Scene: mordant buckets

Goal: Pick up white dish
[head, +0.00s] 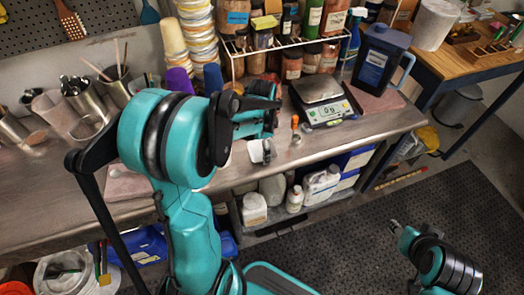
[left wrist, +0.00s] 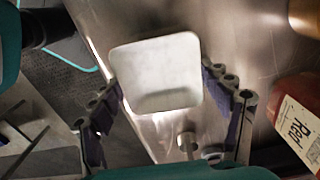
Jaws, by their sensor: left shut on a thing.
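The white dish (left wrist: 158,72) is a shallow, rounded rectangular dish, seen in the left wrist view between my two fingers. My left gripper (left wrist: 162,82) is shut on it, with one fingertip at each side edge. In the head view, the left gripper (head: 264,125) is over the front part of the metal bench, and a white piece below it (head: 260,151) appears to be the dish, partly hidden. I cannot tell whether the dish touches the bench. My right gripper (head: 396,229) is small at the lower right, over the dark mat; its jaws are unclear.
A small metal cylinder (head: 296,140) stands close to the dish. A digital scale (head: 322,100) and a blue jug (head: 380,60) stand to the right. Jars in a white rack and stacked cups line the back. A red jar (left wrist: 296,110) is close to the left gripper.

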